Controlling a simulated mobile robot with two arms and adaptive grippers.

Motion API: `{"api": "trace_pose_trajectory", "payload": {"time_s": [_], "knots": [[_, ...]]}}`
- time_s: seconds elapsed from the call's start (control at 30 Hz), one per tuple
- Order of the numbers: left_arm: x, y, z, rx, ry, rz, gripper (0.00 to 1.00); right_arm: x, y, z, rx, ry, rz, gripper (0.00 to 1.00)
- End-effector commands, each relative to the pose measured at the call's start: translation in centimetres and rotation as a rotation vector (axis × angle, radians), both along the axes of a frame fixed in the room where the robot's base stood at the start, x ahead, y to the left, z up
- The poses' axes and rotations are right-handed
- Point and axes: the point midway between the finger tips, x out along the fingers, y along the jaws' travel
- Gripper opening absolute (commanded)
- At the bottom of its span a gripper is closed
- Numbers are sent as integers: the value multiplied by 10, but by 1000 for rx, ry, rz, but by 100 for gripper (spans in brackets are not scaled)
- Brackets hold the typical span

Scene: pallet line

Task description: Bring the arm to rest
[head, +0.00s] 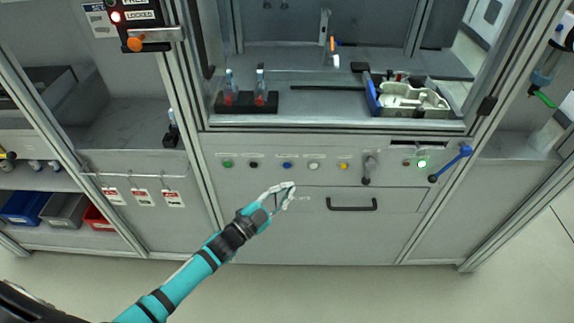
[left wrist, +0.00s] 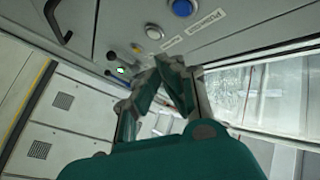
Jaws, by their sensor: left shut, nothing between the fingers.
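My left arm comes in from the lower left in the head view. Its gripper (head: 282,194) is shut and empty, in front of the grey cabinet front (head: 255,215), left of the black drawer handle (head: 351,204). In the left wrist view the two fingers (left wrist: 172,84) come together at their tips, with nothing between them. I cannot tell from the pictures how far the fingertips are from the panel. My right gripper is not in view.
Above the gripper is a row of buttons, including a blue one (head: 287,165) and a lit green one (head: 421,163). A blue-handled lever (head: 450,164) sticks out at the right. A grey tray (head: 412,100) lies in the open bay. The floor (head: 330,290) in front is clear.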

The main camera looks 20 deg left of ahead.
Motion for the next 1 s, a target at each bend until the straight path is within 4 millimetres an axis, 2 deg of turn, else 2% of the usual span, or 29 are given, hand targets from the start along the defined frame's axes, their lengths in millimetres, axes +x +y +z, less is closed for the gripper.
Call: {"api": "trace_pose_trajectory", "payload": {"time_s": [0.47, 0.57, 0.67, 0.77, 0.8, 0.87, 0.9, 0.97, 1.0], "knots": [[0, 1, -1, 0, 4, 1, 0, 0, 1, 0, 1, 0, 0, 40], [-1, 5, -18, -2, 49, 23, 0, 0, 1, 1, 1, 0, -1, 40], [-8, 17, -61, -7, 165, 78, 0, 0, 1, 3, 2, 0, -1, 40], [-27, 34, -125, -13, 341, 160, 0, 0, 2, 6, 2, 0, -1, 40], [-39, 41, -153, -14, 418, 196, 0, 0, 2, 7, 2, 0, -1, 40], [-61, 50, -193, -16, 535, 248, 0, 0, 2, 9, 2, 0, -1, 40], [-77, 56, -219, -16, 610, 280, 0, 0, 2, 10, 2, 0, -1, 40], [-105, 63, -255, -16, 721, 326, 0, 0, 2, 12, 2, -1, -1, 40], [-126, 67, -278, -16, 795, 357, 0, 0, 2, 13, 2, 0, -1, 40]]}}
